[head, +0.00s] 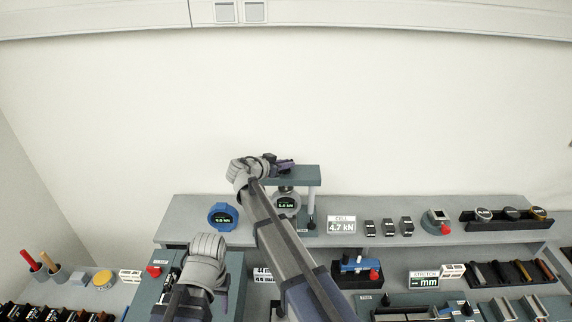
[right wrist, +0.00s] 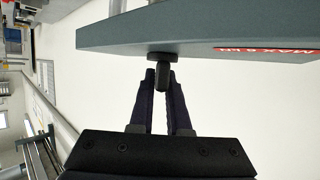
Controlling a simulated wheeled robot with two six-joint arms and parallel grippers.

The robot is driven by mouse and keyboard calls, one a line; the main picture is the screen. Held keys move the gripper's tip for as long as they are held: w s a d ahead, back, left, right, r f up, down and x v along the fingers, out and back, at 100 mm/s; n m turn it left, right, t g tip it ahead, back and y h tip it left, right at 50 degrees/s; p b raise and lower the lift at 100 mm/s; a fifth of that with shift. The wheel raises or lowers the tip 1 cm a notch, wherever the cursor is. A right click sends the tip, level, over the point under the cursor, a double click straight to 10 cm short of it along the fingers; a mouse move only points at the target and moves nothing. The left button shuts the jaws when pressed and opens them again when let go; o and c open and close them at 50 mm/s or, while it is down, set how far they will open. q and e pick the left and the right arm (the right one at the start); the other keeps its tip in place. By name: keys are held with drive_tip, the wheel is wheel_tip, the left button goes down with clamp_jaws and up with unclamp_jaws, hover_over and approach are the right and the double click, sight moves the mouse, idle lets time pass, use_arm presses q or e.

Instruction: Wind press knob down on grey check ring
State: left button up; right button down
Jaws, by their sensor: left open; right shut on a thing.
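The press, a dark grey-green frame (head: 309,173) with a pale post, stands on the shelf. The grey check ring (head: 287,205), with a lit green display, sits under its crossbeam. My right gripper (head: 284,165) is at the top of the press. In the right wrist view, my right gripper (right wrist: 162,84) is shut on the dark press knob (right wrist: 162,60), which is joined to the crossbeam (right wrist: 200,32). My left gripper (head: 223,287) is open, low and in front of the shelf, mostly hidden by its own wrist.
A blue check ring (head: 222,216) stands left of the press. A cell sign (head: 341,225) reading 4.7 kN, several small dark blocks (head: 388,228) and a device with a red button (head: 436,222) are to the right.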

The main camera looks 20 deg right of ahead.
drive_tip(key=shift+f, duration=0.1)
idle(0.3)
drive_tip(key=c, duration=0.9)
unclamp_jaws()
drive_tip(key=p+v, duration=0.3)
drive_tip(key=v, duration=0.5)
